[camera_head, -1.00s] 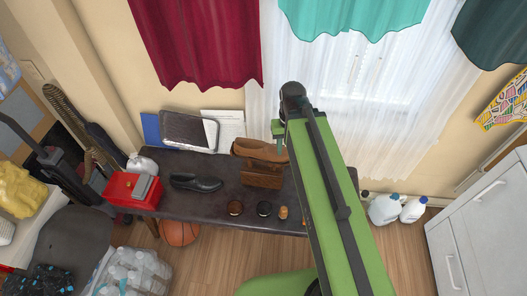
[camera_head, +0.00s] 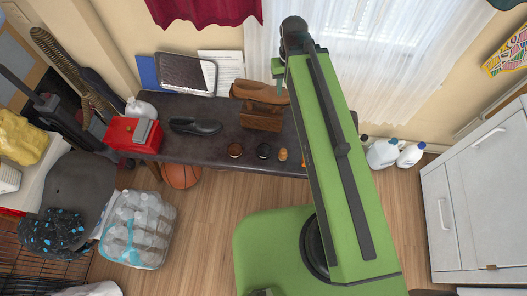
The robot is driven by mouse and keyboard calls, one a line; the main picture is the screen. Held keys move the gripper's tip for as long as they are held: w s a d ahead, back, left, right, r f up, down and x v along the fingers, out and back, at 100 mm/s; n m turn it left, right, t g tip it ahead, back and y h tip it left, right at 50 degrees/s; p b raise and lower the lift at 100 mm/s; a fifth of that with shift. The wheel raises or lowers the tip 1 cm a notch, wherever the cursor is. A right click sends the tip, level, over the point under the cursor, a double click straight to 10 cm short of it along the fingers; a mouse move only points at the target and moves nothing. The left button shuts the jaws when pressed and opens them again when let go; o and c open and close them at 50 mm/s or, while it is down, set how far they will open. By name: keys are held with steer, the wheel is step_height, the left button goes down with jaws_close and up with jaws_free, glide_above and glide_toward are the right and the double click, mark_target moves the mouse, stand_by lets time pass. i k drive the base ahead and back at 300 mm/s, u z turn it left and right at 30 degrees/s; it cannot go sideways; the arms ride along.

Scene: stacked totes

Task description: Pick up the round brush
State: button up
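A dark table (camera_head: 200,145) stands against the wall. Along its front edge lie a small brown round piece (camera_head: 235,150), a black round piece (camera_head: 264,151) and a small tan round piece (camera_head: 283,155). The tan one may be the round brush; it is too small to be sure. Another small piece beside it is partly hidden by my arm. My gripper (camera_head: 280,86) points down over the back of the table, near the brown shoe and away from the small round pieces. Its fingertips are too small to show whether they are open.
The brown shoe (camera_head: 258,91), a wooden box (camera_head: 262,118), a black shoe (camera_head: 196,126) and a red box (camera_head: 133,134) stand on the table. Bottles (camera_head: 383,153) stand right. A basketball (camera_head: 181,175) and a bottle pack (camera_head: 138,229) sit on the floor in front.

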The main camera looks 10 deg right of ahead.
mark_target(282, 154)
steer(key=u, duration=0.3)
steer(key=k, duration=1.2)
steer(key=u, duration=1.15)
steer(key=i, duration=1.15)
steer(key=z, duration=0.15)
